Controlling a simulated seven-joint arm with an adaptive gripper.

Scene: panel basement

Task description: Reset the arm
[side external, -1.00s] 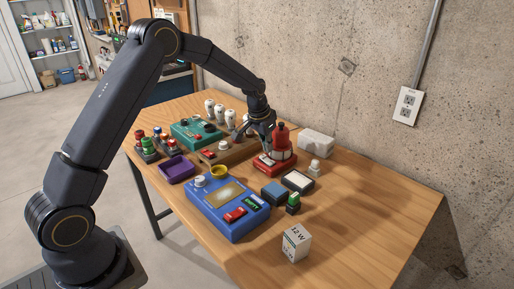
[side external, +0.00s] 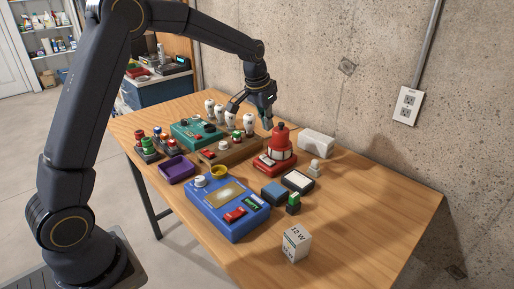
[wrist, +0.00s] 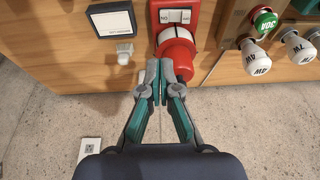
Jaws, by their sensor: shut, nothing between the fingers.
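My gripper (side external: 268,124) is raised above the far part of the wooden table, just over the height of the red beacon unit (side external: 281,140). Its fingers are shut and empty. In the wrist view, the closed fingertips (wrist: 160,68) appear in front of the red beacon (wrist: 177,50), which they partly cover. The beacon stands on its red base, upright in the side view. I cannot tell the exact gap between fingers and beacon.
A wooden rack (side external: 232,151) with several bulbs, a teal box (side external: 187,132), a blue box (side external: 213,210), a purple tray (side external: 177,171) and a white carton (side external: 296,243) stand on the table (side external: 350,215). The table's right side is bare. A concrete wall rises behind.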

